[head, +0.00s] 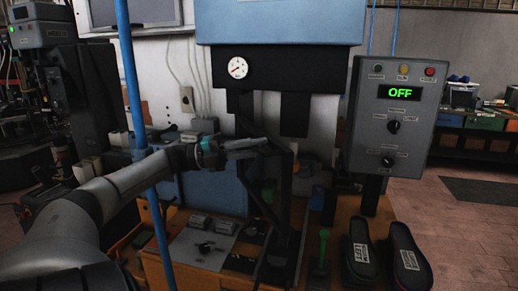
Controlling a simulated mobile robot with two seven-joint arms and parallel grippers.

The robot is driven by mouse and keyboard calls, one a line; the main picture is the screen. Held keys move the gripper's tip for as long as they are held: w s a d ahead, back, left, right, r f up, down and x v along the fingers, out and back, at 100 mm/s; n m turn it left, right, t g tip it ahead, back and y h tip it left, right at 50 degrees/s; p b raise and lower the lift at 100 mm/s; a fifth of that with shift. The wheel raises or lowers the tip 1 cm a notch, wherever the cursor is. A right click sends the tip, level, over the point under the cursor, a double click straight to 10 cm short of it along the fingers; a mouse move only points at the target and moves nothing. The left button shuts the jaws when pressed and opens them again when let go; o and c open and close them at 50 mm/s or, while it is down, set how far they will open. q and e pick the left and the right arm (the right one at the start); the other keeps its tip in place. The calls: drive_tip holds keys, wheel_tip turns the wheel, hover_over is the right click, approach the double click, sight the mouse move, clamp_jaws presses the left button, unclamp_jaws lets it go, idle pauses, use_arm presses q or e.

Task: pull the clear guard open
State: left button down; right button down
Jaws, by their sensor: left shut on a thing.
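The clear guard shows mainly as a dark frame (291,192) at the front of the press, below the press head; its clear panel is hard to make out. My left arm reaches in from the left, and my left gripper (262,143) is at the upper part of this frame, shut on it. The exact contact between the fingers and the frame is too small and dark to see clearly. My right gripper is not in view.
The press (280,25) has a round gauge (237,68). A control box (392,115) reading OFF stands to the right. Two dark shoe soles (360,250) and a green-handled tool (323,245) are on the bench at front right. A blue upright pole (142,130) crosses near my left arm.

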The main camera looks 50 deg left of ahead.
use_arm(q)
drive_tip(key=c, duration=0.8)
unclamp_jaws()
drive_tip(key=shift+c, duration=0.2)
drive_tip(key=shift+r, duration=0.1)
